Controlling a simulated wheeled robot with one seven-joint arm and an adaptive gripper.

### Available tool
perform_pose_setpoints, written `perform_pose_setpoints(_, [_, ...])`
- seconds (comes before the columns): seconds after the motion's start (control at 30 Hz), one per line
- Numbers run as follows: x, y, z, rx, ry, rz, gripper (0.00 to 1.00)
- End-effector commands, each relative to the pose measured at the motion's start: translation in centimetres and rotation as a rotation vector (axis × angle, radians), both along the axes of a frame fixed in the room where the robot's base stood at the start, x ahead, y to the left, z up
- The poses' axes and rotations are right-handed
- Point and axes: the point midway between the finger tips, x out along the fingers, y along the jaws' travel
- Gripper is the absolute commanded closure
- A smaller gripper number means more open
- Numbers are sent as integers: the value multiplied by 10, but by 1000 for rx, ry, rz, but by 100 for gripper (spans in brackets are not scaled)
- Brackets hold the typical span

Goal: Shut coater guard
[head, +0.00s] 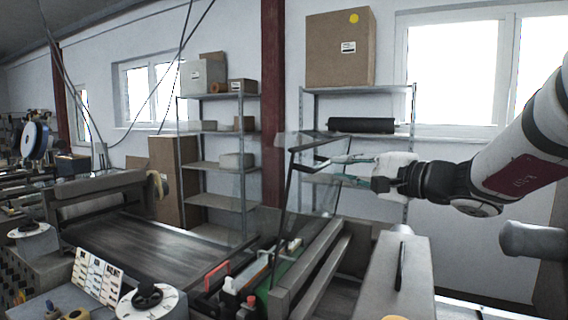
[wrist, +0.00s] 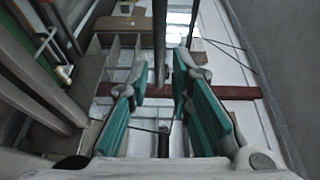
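The coater guard is a clear panel in a thin dark frame (head: 284,203). It stands raised and tilted over the coater in the head view. A dark bar (head: 312,165) juts from its upper part toward my gripper. My gripper (head: 342,170) is at the right of the guard, with its fingers pointing left toward it. In the wrist view my gripper (wrist: 163,88) has its teal-padded fingers spread wide. A dark bar (wrist: 160,35) shows beyond and between the fingertips. I cannot tell whether it touches a finger.
The coater's rails (head: 318,262) lie below the guard, with small bottles (head: 229,298) and a red handle (head: 217,276) at the front. A dark conveyor belt (head: 140,247) is at left. A shelf (head: 312,92) and a red-brown column (head: 272,100) stand behind.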

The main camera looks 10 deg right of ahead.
Motion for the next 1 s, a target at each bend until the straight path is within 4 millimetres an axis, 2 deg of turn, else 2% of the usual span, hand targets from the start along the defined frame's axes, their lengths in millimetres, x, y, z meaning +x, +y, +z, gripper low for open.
perform_pose_setpoints(0.1, [19, 13, -1, 1, 3, 4, 80])
perform_pose_setpoints(0.33, [47, 30, -2, 0, 2, 2, 80])
perform_pose_setpoints(0.5, [55, 34, -2, 0, 1, 0, 80])
perform_pose_setpoints(0.77, [57, 35, -2, -1, 1, 0, 80])
perform_pose_setpoints(0.8, [57, 35, -2, -1, 1, 0, 82])
perform_pose_setpoints(0.9, [57, 35, -2, -1, 1, 0, 100])
perform_pose_setpoints(1.0, [57, 35, -2, 0, 1, 0, 100])
